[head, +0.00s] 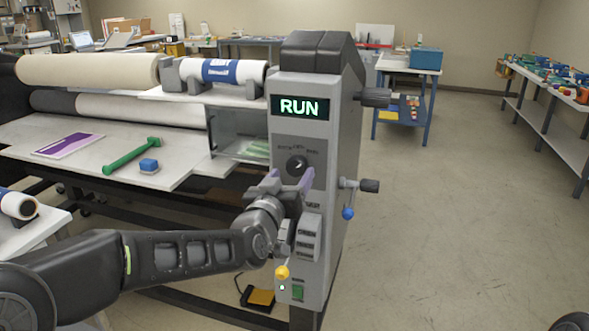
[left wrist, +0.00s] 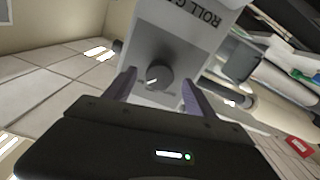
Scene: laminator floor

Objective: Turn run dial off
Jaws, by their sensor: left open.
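The run dial (head: 296,164) is a round dark knob on the front of the grey laminator's end housing (head: 326,215), below a lit display (head: 300,107) that reads RUN. My left gripper (head: 289,180) is open, its purple fingers pointing at the panel just below the dial. In the left wrist view, the dial (left wrist: 153,78) shows a pale pointer mark and lies ahead of the gap between the two fingers (left wrist: 155,92). Nothing is between the fingers, and I cannot tell how far their tips are from the panel. My right gripper does not show.
Floor at right is clear.

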